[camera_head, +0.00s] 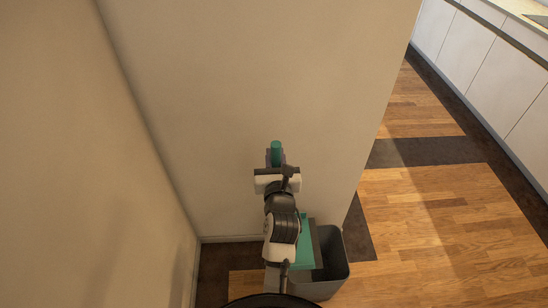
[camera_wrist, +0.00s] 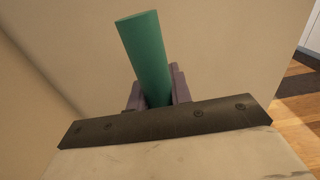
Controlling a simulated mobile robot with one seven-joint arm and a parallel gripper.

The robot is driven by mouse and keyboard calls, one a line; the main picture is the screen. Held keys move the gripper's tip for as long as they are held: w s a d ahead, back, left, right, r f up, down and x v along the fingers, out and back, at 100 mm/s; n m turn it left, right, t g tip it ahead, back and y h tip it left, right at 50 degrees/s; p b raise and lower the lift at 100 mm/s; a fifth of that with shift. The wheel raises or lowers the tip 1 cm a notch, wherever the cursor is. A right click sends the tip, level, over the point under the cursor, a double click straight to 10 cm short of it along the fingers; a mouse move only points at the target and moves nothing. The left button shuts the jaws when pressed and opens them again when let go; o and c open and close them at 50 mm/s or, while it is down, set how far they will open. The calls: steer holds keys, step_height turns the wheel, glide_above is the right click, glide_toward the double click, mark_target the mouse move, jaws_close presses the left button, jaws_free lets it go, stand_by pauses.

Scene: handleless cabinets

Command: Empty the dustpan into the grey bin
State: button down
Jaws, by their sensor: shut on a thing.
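My gripper (camera_head: 276,160) is shut on the green handle of the dustpan (camera_head: 305,244). In the wrist view the handle stands up between the two fingers of my gripper (camera_wrist: 157,92), and the dustpan's round green handle (camera_wrist: 145,50) sticks out beyond them. In the head view the green pan is partly hidden behind my arm and hangs down over the left part of the grey bin. The grey bin (camera_head: 335,270) stands on the floor and is open at the top. My arm hides its left side. I cannot see whether anything lies in the pan.
A beige wall (camera_head: 260,80) stands close behind my gripper, and another beige wall (camera_head: 130,180) is at the left. White cabinets (camera_head: 480,60) line the far right. The wooden floor (camera_head: 430,220) right of the bin is clear.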

steer(key=d+f+m, duration=0.2)
steer(key=d+m, duration=0.1)
steer(key=d, duration=1.2)
steer(key=d+f+m, duration=0.2)
steer(key=d+m, duration=0.1)
steer(key=d, duration=1.2)
steer(key=shift+w+d+f+m, duration=0.15)
steer(key=shift+w+d+m, duration=0.25)
steer(key=shift+w, duration=0.05)
steer(key=shift+d+f+m, duration=0.1)
steer(key=shift+d+m, duration=0.45)
steer(key=shift+m, duration=0.15)
steer(key=d+f+m, duration=0.2)
steer(key=d+f, duration=0.1)
steer(key=d, duration=0.6)
steer(key=shift+f+m, duration=0.3)
steer(key=shift+f, duration=0.1)
steer(key=shift+w, duration=0.1)
